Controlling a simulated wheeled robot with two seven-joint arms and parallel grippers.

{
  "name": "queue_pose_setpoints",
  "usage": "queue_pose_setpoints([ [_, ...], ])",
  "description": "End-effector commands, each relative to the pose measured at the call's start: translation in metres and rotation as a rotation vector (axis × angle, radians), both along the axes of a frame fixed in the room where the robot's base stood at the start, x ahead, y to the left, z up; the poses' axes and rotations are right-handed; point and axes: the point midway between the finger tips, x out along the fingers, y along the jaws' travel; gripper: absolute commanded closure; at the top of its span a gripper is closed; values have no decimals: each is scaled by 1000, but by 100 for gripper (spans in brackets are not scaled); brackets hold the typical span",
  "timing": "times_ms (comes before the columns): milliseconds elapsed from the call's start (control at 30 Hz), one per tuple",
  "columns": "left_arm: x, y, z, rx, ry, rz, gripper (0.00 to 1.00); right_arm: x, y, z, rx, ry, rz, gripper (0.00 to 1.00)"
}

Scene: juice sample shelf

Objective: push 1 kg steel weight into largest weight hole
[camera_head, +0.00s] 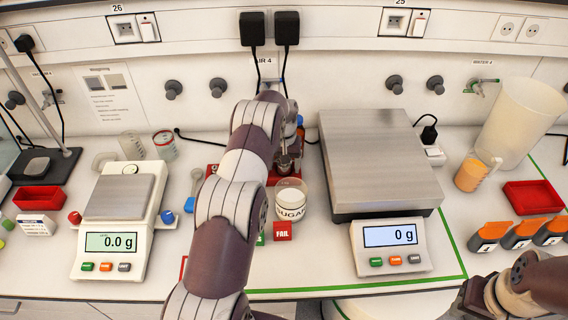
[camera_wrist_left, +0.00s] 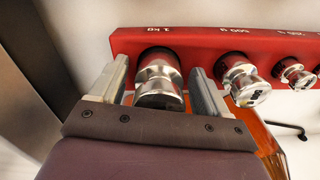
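The shiny 1 kg steel weight (camera_wrist_left: 159,80) stands at the red weight block (camera_wrist_left: 200,43), beside its "1 kg" label. My left gripper (camera_wrist_left: 157,88) is open, with one finger on each side of this weight and narrow gaps showing. In the head view, the left gripper (camera_head: 290,140) is over the red block (camera_head: 213,170), mostly hidden by my arm. The weight's lower end and the hole under it are hidden. Part of my right arm shows at the lower right; its fingertips cannot be made out.
Smaller steel weights (camera_wrist_left: 242,82) stand close to the right finger. A sugar jar (camera_head: 290,200) and a red FAIL block (camera_head: 282,231) are in front of the weight block. A large scale (camera_head: 380,165) stands to the right, a small scale (camera_head: 118,195) to the left.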

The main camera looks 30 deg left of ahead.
Motion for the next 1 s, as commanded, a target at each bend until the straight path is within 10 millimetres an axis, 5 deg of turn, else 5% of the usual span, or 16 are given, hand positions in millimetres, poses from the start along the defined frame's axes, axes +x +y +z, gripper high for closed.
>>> queue_pose_setpoints([
  [200,-5,-3,-7,-6,17,-1,20,0,0,-2,0,0,0,57],
  [367,-3,-2,19,-3,8,-1,20,0,0,-14,0,0,0,57],
  [467,-4,-1,55,-3,5,0,20,0,0,-5,0,1,0,57],
  [500,-4,-1,78,-3,6,0,20,0,0,18,0,1,0,57],
  [600,-4,-1,104,-2,3,0,20,0,0,41,0,-1,0,57],
  [767,-4,0,126,-1,1,0,20,0,0,59,0,0,0,57],
  [1000,-4,0,127,-1,-1,0,20,0,0,59,0,0,0,57],
])
